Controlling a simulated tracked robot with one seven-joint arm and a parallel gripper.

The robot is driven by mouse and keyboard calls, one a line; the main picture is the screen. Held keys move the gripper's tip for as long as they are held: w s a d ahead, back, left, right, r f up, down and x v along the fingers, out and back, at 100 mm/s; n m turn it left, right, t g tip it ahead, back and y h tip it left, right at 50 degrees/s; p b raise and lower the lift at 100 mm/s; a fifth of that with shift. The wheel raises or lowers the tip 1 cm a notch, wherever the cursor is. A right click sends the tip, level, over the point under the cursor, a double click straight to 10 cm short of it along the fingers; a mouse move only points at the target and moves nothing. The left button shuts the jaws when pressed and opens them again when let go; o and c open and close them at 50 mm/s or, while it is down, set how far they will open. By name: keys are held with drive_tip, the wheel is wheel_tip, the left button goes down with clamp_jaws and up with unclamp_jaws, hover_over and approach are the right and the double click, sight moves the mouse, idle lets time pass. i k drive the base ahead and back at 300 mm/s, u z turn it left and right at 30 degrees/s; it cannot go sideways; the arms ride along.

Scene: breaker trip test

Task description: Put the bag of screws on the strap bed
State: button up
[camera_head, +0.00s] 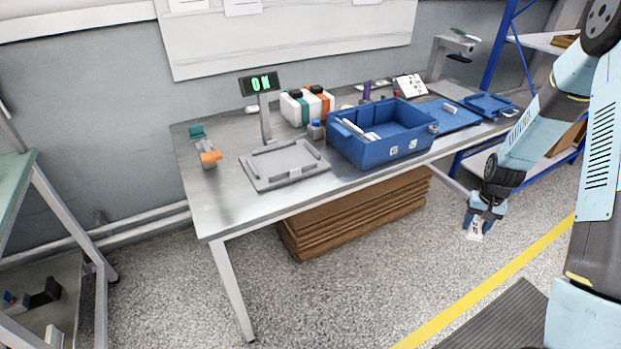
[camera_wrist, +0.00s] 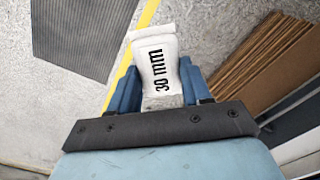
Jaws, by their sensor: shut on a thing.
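A white bag with the black print "30 mm" (camera_wrist: 158,68), apparently the bag of screws, is held between the two blue fingers of my gripper (camera_wrist: 160,84). In the head view my gripper (camera_head: 479,212) hangs at the right, off the table's front edge and over the floor. The bag (camera_head: 475,230) sticks out below the fingers. A flat grey plate with raised bars (camera_head: 283,167) lies on the table's left half, well apart from the gripper. It may be the strap bed; no label shows.
A blue bin (camera_head: 375,155) with white items stands mid-table, between plate and gripper. A post with a green-lit display (camera_head: 260,84) rises behind the plate. An orange and teal device (camera_head: 207,152) stands left. Cardboard (camera_head: 360,215) is stacked under the table. A blue shelf rack (camera_head: 520,60) stands right.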

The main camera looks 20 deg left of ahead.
sight(283, 161)
drive_tip(key=k, duration=0.85)
drive_tip(key=u, duration=0.25)
drive_tip(key=i, duration=0.45)
drive_tip(key=u, duration=0.35)
